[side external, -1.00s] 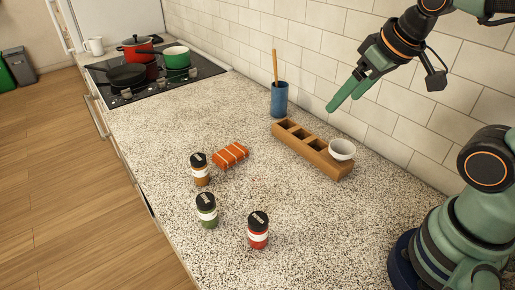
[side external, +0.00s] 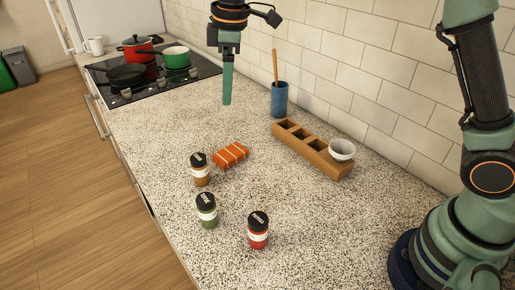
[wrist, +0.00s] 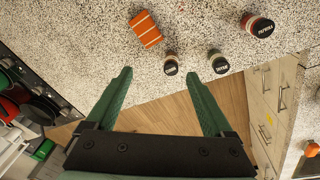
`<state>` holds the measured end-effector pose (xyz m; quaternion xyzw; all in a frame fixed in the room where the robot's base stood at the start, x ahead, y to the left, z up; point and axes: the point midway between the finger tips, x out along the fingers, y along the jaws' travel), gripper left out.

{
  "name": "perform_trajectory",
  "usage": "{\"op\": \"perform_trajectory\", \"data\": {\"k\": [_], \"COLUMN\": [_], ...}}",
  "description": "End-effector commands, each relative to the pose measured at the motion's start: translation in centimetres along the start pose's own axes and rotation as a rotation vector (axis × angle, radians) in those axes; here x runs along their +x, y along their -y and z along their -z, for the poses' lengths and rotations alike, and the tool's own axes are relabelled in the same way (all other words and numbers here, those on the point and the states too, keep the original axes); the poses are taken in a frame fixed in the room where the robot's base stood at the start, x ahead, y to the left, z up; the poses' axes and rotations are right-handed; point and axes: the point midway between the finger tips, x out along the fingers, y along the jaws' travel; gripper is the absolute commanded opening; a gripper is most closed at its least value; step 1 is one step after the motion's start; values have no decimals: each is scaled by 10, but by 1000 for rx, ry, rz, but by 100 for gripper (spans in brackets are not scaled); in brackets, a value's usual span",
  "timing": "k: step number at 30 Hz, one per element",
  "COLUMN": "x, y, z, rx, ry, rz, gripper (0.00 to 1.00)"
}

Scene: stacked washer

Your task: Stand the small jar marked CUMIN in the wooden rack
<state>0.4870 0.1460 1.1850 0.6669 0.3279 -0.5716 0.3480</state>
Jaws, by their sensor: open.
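A small jar with orange-brown contents and a black lid (side external: 200,172) stands upright beside the orange cloth; in the wrist view its lid (wrist: 171,68) has small lettering that seems to read CUMIN. A jar with green contents (side external: 207,213) and a red jar (side external: 258,234) stand nearer the camera; the red one's lid (wrist: 263,28) reads PAPRIKA in the wrist view. The wooden rack (side external: 303,153) lies along the wall with open compartments. My gripper (side external: 227,101) is open and empty, pointing down, high above the counter, beyond the jars in the side view.
An orange striped cloth (side external: 230,155) lies between jars and rack. A stove with pots (side external: 177,62) is at the back.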

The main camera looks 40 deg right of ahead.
Motion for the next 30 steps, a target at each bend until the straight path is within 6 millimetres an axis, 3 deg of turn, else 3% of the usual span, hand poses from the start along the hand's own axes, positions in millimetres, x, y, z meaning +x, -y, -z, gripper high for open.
{"op": "perform_trajectory", "data": {"k": [6,12,17,30], "x": [56,87,100,160], "y": [10,20,24,29], "z": [48,68,71,65], "rx": [-230,-360,-391,-390], "ry": [56,81,88,88], "rz": [66,101,112,111], "gripper": [86,86,86,86]}}
